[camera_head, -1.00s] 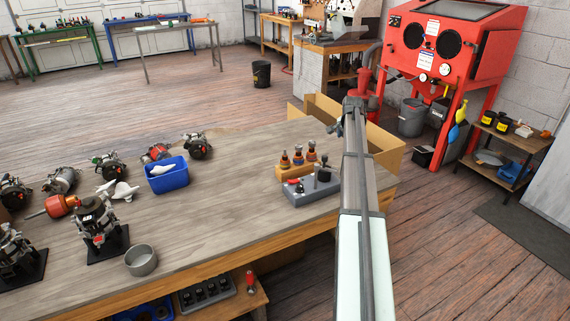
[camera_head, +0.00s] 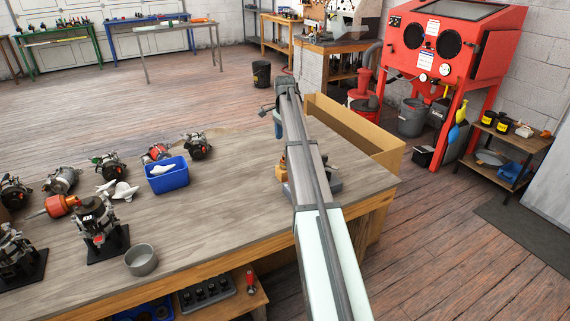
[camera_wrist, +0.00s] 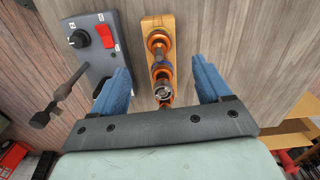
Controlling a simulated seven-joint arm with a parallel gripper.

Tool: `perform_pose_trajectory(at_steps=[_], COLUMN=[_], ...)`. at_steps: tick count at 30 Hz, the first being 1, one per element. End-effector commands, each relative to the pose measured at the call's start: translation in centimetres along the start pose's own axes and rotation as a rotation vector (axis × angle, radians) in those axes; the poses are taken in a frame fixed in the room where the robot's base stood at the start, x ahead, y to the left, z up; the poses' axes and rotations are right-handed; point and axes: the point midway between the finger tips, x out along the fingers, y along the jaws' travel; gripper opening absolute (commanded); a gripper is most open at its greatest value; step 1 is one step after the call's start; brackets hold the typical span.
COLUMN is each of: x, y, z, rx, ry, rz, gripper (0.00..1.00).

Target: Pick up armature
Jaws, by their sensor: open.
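Upright armatures with copper-orange windings stand in a row on a wooden block (camera_wrist: 171,24). The wrist view shows a far one (camera_wrist: 157,40), a middle one (camera_wrist: 161,68) and a near one with a silvery top (camera_wrist: 163,92). My gripper (camera_wrist: 163,75) is open and empty. Its blue fingers are on either side of the row, above it, with a gap on both sides. In the head view one blue finger (camera_head: 278,131) shows beside my arm. My arm hides most of the block and the armatures there.
A grey tester box (camera_wrist: 97,50) with a black knob and red switch stands left of the block in the wrist view. A blue bin (camera_head: 168,179), a grey cup (camera_head: 141,260) and several alternators are on the workbench (camera_head: 215,225). A cardboard box (camera_head: 350,125) stands beyond the bench.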

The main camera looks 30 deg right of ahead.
Motion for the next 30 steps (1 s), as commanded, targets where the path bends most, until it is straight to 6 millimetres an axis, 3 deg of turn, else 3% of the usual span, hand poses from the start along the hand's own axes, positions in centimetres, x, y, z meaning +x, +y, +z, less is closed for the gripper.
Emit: perform_pose_trajectory(at_steps=[7,17,24,30], x=[4.3,6.4,9.4,10.7], y=[0.1,0.1,0.2,0.1], z=[0.0,0.1,0.2,0.2], rx=[-0.001,-0.001,-0.001,-0.001], ry=[-0.001,0.0,-0.001,0.0], rz=[0.001,0.0,0.001,-0.001], gripper=[0.77,0.77,0.77,0.77])
